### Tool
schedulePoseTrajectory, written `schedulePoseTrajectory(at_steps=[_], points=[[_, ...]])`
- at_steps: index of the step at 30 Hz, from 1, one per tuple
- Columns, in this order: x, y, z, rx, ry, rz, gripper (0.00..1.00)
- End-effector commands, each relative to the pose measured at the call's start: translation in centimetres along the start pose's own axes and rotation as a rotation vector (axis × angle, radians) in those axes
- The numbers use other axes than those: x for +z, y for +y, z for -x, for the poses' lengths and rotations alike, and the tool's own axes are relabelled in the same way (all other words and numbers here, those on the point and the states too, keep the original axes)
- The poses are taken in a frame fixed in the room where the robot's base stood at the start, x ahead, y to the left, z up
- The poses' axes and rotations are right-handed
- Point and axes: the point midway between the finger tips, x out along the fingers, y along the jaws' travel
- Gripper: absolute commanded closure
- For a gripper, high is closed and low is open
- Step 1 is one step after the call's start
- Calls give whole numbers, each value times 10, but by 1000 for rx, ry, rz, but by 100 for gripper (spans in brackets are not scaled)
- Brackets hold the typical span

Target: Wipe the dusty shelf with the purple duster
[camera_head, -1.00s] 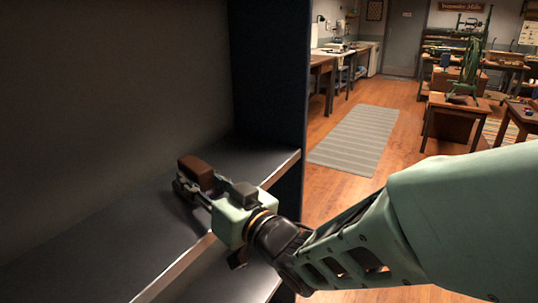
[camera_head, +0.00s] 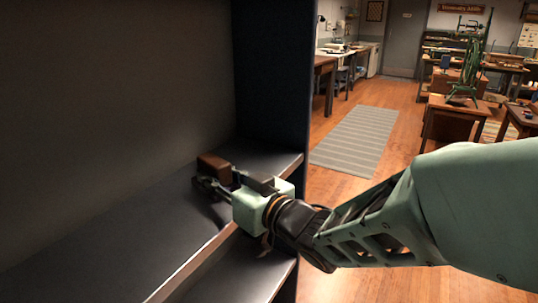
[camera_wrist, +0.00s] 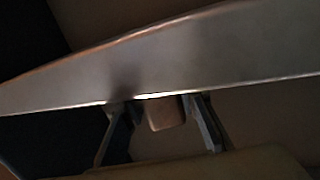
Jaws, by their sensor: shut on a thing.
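The shelf (camera_head: 120,240) is a dark grey board with a lighter front edge, inside a tall dark unit. My gripper (camera_head: 210,182) reaches in from the right, low over the board near its right end. It is shut on a brown block-like thing, apparently the duster (camera_head: 214,167); no purple shows on it. In the wrist view the duster (camera_wrist: 165,114) sits between the two fingers of my gripper (camera_wrist: 162,125), close to a pale grey band. Whether the duster touches the board is hidden. I cannot make out dust.
The unit's dark right side panel (camera_head: 270,80) stands just beyond my gripper. A lower shelf (camera_head: 245,275) shows below the front edge. The shelf to the left is clear. Outside are a striped rug (camera_head: 355,140) on wooden floor and a wooden table (camera_head: 455,115).

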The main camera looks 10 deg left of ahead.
Motion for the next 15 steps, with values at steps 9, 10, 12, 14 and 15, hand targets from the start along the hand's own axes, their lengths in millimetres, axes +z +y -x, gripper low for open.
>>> schedulePoseTrajectory(at_steps=[9,10,12,14,15], points=[[-35,3,0,-11,47,47,100],[-36,5,-1,-11,48,47,100],[-37,11,-3,-12,49,47,100],[-38,17,-4,-10,50,47,100],[-38,20,-5,-8,49,47,100]])
